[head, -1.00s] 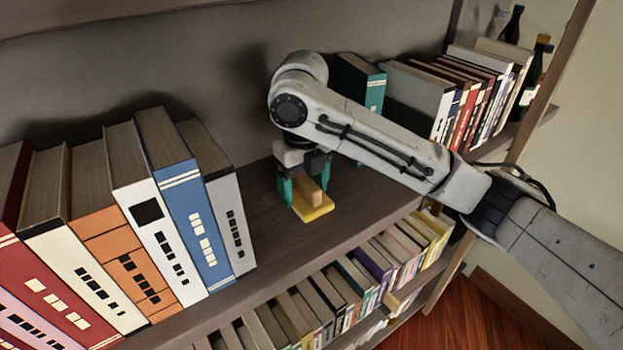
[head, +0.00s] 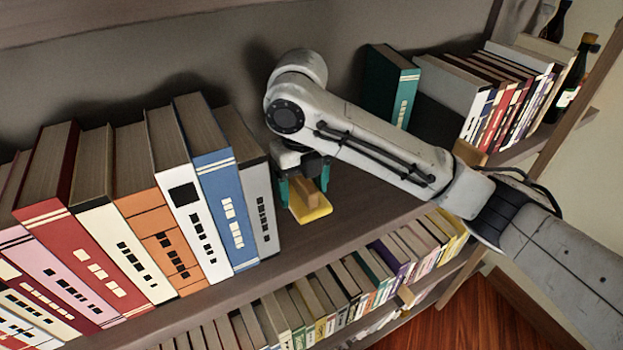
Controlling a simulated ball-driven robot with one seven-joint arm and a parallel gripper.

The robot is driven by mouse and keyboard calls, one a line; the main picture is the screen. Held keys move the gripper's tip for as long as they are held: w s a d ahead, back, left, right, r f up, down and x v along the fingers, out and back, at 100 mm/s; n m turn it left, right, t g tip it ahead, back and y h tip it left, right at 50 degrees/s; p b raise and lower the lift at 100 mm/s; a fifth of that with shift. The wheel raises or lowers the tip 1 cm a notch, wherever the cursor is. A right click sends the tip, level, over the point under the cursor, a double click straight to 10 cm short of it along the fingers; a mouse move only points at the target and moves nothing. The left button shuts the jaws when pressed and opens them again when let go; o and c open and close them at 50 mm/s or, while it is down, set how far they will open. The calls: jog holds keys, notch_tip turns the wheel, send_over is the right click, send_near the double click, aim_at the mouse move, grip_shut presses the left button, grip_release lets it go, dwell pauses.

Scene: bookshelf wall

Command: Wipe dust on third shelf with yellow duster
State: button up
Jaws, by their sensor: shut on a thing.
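The yellow duster (head: 311,212) has a yellow pad and a light wooden handle. My gripper (head: 301,187), with teal fingers, is shut on the duster's handle from above. The pad is at the surface of the shelf (head: 345,205), close to the right of the grey book; I cannot tell whether it presses on the board. No dust can be made out on the bare board. My arm hides part of the shelf behind it.
A row of large books (head: 160,200) stands left of the duster. A teal book (head: 390,85), more books (head: 490,90) and a bottle (head: 573,80) stand at the right. The shelf below (head: 440,280) holds many books. Bare board lies right of the duster.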

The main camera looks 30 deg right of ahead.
aim_at(291, 186)
jog(key=shift+a, duration=0.65)
jog(key=shift+w+d+f, duration=0.1)
jog(key=shift+w, duration=1.3)
jog(key=shift+d+b, duration=0.4)
jog(key=shift+d, duration=5.45)
jog(key=shift+d+b, duration=0.3)
jog(key=shift+d, duration=2.55)
jog(key=shift+r, duration=0.2)
jog(key=shift+r, duration=0.1)
notch_tip(291, 186, up, 6)
jog(key=p, duration=0.6)
